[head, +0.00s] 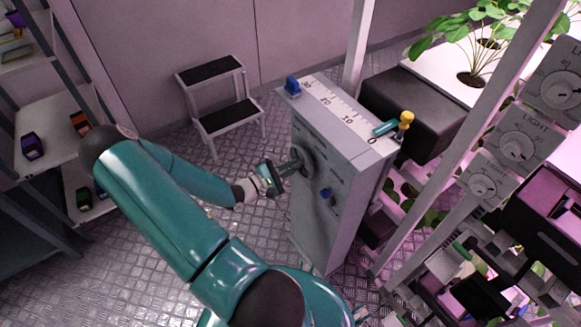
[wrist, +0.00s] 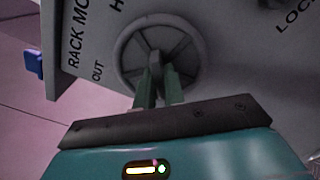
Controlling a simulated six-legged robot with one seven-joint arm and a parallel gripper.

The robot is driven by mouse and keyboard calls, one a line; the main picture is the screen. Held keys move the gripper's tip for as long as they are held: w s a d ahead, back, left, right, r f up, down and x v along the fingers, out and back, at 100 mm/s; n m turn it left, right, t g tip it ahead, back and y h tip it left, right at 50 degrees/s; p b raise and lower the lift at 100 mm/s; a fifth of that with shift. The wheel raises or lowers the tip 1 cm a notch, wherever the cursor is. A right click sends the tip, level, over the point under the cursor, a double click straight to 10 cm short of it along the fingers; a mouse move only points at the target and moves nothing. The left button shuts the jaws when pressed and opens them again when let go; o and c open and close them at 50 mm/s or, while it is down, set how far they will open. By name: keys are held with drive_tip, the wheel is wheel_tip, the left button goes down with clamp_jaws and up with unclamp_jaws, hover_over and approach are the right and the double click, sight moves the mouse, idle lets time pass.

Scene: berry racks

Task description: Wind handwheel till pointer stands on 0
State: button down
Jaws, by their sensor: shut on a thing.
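The handwheel (head: 306,155) is a grey spoked wheel on the front face of a grey cabinet (head: 335,215). In the wrist view the handwheel (wrist: 124,58) faces me, with a dark grip at its middle. My gripper (head: 284,170) is shut on this middle part; its two green fingers (wrist: 160,82) stand either side of it. A white scale (head: 336,106) marked 30, 20, 10, 0 runs along the cabinet top. A teal bar (head: 385,128), seemingly the pointer, lies across the scale near 0, slightly toward 10. Its exact reading is too small to tell.
A yellow knob (head: 405,119) stands beside the bar. A step stool (head: 222,112) stands behind; plant racks crowd the right. Floor left of the cabinet is open.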

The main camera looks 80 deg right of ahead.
drive_tip(key=m, duration=0.4)
drive_tip(key=shift+w, duration=0.1)
drive_tip(key=shift+m, duration=2.2)
drive_tip(key=c, duration=1.5)
unclamp_jaws()
drive_tip(key=v, duration=1.3)
drive_tip(key=shift+w+a, duration=0.25)
drive_tip(key=shift+a, duration=0.1)
